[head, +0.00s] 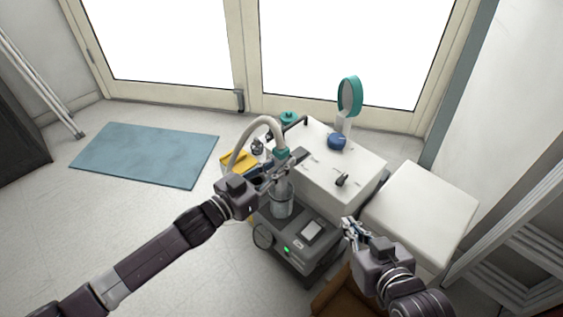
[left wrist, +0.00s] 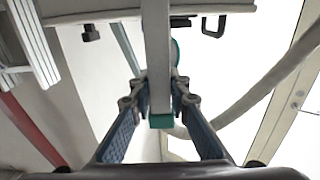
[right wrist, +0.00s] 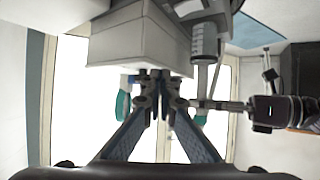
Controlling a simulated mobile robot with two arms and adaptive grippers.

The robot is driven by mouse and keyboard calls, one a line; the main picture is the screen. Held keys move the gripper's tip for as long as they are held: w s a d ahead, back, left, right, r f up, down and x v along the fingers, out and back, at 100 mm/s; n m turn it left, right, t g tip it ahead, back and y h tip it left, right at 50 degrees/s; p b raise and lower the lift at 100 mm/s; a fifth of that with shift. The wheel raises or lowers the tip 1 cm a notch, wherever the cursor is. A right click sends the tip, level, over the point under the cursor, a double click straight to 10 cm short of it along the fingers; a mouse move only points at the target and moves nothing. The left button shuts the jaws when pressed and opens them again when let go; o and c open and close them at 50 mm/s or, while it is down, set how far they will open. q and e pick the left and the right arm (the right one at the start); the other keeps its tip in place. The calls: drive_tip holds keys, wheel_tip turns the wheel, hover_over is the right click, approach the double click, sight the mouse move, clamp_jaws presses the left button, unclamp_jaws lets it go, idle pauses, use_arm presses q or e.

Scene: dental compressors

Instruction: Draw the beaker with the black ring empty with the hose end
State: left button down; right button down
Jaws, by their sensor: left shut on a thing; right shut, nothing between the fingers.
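My left gripper (head: 284,168) is shut on a pale upright piece with a teal end; in the left wrist view this pale bar (left wrist: 157,60) stands between the fingers (left wrist: 158,105). It looks like the hose end, but the arm partly covers it. The pale hose (head: 268,119) arches over from the left to a teal collar (head: 281,153) by this gripper. A clear graduated vessel (head: 281,203) stands below it on the grey compressor unit; it also shows in the right wrist view (right wrist: 205,42). My right gripper (head: 350,228) is shut and empty, right of the unit.
A white cabinet (head: 318,160) behind the unit carries a teal round-headed stand (head: 349,97), a blue round item (head: 336,141) and a small black item (head: 342,180). A yellow tray (head: 238,160) is at left. A white side table (head: 420,212) is clear.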

sight(282, 148)
use_arm(q)
drive_tip(key=shift+r+p, duration=1.75)
drive_tip(key=shift+p, duration=0.05)
drive_tip(key=shift+r+p, duration=0.7)
use_arm(e)
drive_tip(key=shift+s+d+f+g+h, duration=0.55)
drive_tip(key=shift+s+d+f+g, duration=1.15)
drive_tip(key=shift+s, duration=2.25)
drive_tip(key=shift+s+d+f+g+h, duration=0.75)
drive_tip(key=shift+s+f+g, duration=1.5)
drive_tip(key=shift+s, duration=1.65)
use_arm(q)
drive_tip(key=shift+r+p, duration=1.1)
drive_tip(key=shift+p, duration=0.05)
use_arm(e)
wheel_tip(282, 148, down, 7)
drive_tip(key=w+g, duration=0.1)
drive_tip(key=shift+w, duration=0.3)
